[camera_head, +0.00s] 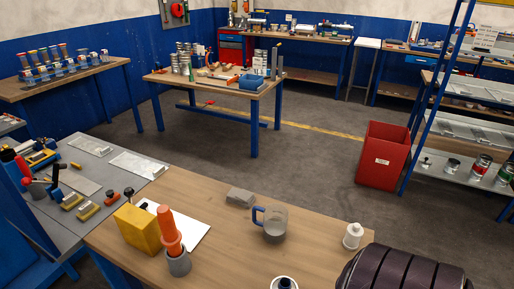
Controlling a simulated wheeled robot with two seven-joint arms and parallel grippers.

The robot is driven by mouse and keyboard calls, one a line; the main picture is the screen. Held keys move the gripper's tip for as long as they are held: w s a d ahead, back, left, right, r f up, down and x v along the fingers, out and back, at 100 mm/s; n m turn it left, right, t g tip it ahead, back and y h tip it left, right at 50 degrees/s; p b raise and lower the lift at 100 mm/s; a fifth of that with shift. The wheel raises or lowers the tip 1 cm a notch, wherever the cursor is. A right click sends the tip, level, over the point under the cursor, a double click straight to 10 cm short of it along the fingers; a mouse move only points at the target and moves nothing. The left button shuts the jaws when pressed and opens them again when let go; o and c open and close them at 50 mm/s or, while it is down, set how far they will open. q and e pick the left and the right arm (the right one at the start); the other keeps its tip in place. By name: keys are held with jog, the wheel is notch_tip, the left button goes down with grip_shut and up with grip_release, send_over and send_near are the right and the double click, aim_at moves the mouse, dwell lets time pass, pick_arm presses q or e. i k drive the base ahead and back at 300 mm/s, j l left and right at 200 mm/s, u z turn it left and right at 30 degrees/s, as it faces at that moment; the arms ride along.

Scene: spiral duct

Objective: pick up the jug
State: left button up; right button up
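The jug (273,222) is a clear, greyish vessel with a blue handle on its left side. It stands upright on the near wooden table (215,197), right of the table's middle. Neither of my grippers shows in the head view, so nothing is seen touching the jug.
A yellow box (141,229) and an orange-handled tool in a grey cup (178,262) stand left. A red bin (384,156) is on the floor beyond.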

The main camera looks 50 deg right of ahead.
aim_at(275, 215)
jog(key=z, duration=1.25)
jog(key=i+j, duration=0.05)
